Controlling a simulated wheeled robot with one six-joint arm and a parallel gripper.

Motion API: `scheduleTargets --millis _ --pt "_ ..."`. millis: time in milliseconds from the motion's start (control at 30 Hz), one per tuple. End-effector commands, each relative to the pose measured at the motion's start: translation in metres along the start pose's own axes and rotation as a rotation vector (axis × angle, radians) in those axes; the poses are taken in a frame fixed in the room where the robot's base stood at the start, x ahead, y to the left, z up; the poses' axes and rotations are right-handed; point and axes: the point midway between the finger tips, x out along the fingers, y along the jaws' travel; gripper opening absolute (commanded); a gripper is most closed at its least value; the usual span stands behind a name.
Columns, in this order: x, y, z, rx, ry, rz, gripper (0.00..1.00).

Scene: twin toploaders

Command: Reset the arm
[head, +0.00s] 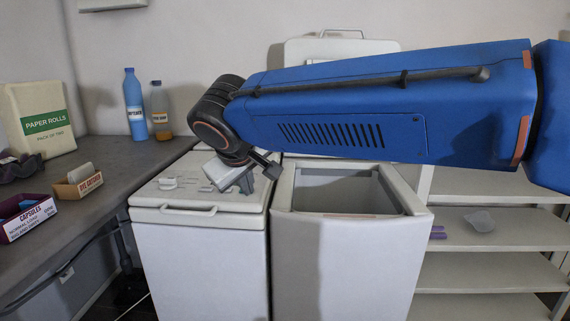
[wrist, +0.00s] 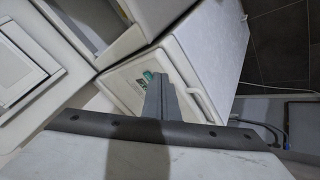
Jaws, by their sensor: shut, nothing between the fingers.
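My blue arm (head: 340,105) reaches in from the right of the head view, across the open washer. My gripper (head: 246,183) hangs above the back right part of the left toploader's closed lid (head: 180,185). In the wrist view my gripper (wrist: 158,78) shows its grey fingers shut together, with nothing held. The white lid with a green label (wrist: 140,80) lies behind the fingers there. I cannot tell the exact gap between fingers and lid.
The right toploader (head: 345,260) stands open, its lid (head: 340,46) raised behind my arm. Left, a counter (head: 110,165) holds a blue bottle (head: 134,105), an orange bottle (head: 160,110), a paper rolls pack (head: 40,118) and small boxes. White shelves (head: 490,238) stand right.

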Motion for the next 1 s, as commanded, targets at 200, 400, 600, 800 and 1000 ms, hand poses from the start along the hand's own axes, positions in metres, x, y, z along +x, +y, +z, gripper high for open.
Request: scheduleTargets --millis 200,400,600,800,1000 --pt "0.011 0.058 0.079 0.103 -0.081 -0.013 0.0" --pt "0.015 0.095 0.16 0.209 -0.149 -0.032 0.0" --pt "0.015 0.114 0.24 0.321 -0.205 -0.051 0.0" --pt "0.011 0.117 0.316 0.439 -0.245 -0.069 0.0" --pt "0.007 0.105 0.387 0.563 -0.272 -0.083 0.0"
